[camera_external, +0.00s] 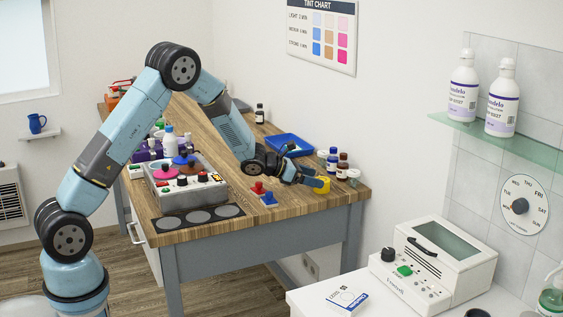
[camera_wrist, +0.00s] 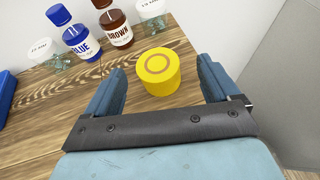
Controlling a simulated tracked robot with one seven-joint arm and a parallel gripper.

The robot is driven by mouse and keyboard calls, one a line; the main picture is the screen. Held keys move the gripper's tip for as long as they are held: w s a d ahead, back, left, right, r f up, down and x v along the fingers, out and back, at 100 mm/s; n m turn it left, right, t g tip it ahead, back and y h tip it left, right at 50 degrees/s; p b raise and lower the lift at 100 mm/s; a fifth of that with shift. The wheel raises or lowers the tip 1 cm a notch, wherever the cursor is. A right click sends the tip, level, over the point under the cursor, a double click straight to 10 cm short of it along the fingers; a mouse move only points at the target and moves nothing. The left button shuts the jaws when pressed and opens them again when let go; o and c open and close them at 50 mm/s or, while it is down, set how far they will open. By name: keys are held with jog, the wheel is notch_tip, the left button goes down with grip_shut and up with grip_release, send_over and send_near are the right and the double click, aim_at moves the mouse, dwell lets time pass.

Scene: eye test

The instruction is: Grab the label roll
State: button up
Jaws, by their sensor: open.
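The label roll, as I take it, is a short yellow cylinder (camera_wrist: 160,72) with a brown ring on its top. It stands on the wooden bench top (camera_wrist: 62,112). In the external view the yellow roll (camera_external: 322,186) shows near the bench's right end, partly hidden by my gripper (camera_external: 308,178). In the wrist view my gripper (camera_wrist: 163,72) is open, with one finger on each side of the roll. A gap shows between the roll and each finger. Nothing is held.
A blue bottle (camera_wrist: 82,40), a brown bottle (camera_wrist: 115,26) and clear jars stand just beyond the roll. A blue tray (camera_external: 290,145), red and blue pieces (camera_external: 262,192) and a grey control box (camera_external: 187,182) are on the bench. The bench edge is close on the right.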

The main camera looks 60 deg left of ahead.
aim_at(327, 182)
jog(key=shift+a+x, duration=0.2)
jog(key=shift+x, duration=3)
jog(key=shift+f, duration=0.1)
jog(key=c, duration=1.1)
